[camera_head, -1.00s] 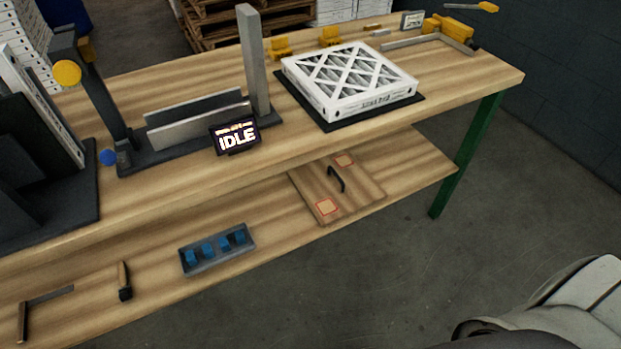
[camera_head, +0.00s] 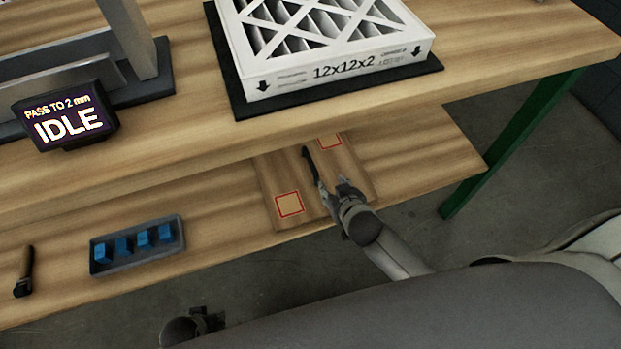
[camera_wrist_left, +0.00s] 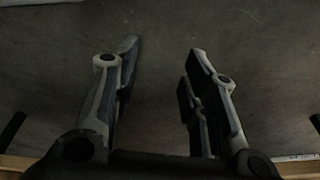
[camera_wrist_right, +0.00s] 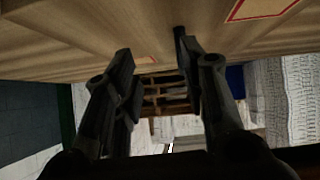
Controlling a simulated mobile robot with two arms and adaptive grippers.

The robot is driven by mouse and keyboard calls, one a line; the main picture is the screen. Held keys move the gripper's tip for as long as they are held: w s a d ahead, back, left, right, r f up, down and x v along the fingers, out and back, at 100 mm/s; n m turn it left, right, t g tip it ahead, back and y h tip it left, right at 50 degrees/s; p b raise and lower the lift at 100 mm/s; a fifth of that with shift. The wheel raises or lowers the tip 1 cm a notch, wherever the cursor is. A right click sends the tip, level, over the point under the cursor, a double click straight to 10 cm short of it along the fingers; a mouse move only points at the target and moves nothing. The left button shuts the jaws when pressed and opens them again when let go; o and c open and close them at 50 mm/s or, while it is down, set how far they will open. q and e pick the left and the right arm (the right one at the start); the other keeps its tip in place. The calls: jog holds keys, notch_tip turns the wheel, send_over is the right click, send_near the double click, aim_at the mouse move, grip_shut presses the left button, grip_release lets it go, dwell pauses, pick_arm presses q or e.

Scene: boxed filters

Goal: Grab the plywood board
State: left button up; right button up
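The plywood board (camera_head: 272,180) lies on the lower shelf, partly hidden under the worktop's front edge. It has a black handle (camera_head: 311,165) and two red-outlined squares. My right gripper (camera_head: 331,193) is at the near end of the handle; its fingers are apart in the right wrist view (camera_wrist_right: 160,75), with the board's wood (camera_wrist_right: 90,30) beyond. I cannot tell whether the handle lies between the fingers. My left gripper (camera_head: 207,318) is low in front of the shelf, and the left wrist view (camera_wrist_left: 160,65) shows it open and empty above the floor.
A grey tray of blue blocks (camera_head: 96,266) and a dark-handled tool (camera_head: 25,272) sit left on the lower shelf (camera_head: 215,215). Above, the worktop (camera_head: 185,130) carries a boxed filter (camera_head: 365,68) on a black mat and an IDLE display (camera_head: 68,122). A green leg (camera_head: 510,145) stands right.

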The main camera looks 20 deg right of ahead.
aim_at(312, 164)
jog(key=shift+t+y, duration=0.4)
jog(key=shift+t, duration=0.5)
jog(key=w, duration=0.2)
jog(key=w+a+b, duration=0.1)
jog(key=w, duration=0.2)
jog(key=w+b, duration=0.1)
jog(key=w, duration=0.1)
jog(key=shift+w+a+r, duration=0.3)
jog(key=shift+a+r, duration=0.1)
jog(key=shift+w+f, duration=0.25)
jog(key=shift+w, duration=0.2)
jog(key=w+f+b, duration=0.1)
jog(key=w+a+f+b, duration=0.1)
jog(key=w, duration=0.1)
jog(key=shift+f, duration=0.35)
pick_arm(q)
notch_tip(312, 164, up, 13)
jog(key=w+t, duration=0.1)
jog(key=shift+w, duration=0.3)
pick_arm(e)
jog(key=shift+w+f, duration=0.2)
jog(key=shift+w, duration=0.3)
pick_arm(q)
jog(key=shift+a, duration=0.1)
pick_arm(e)
grip_shut()
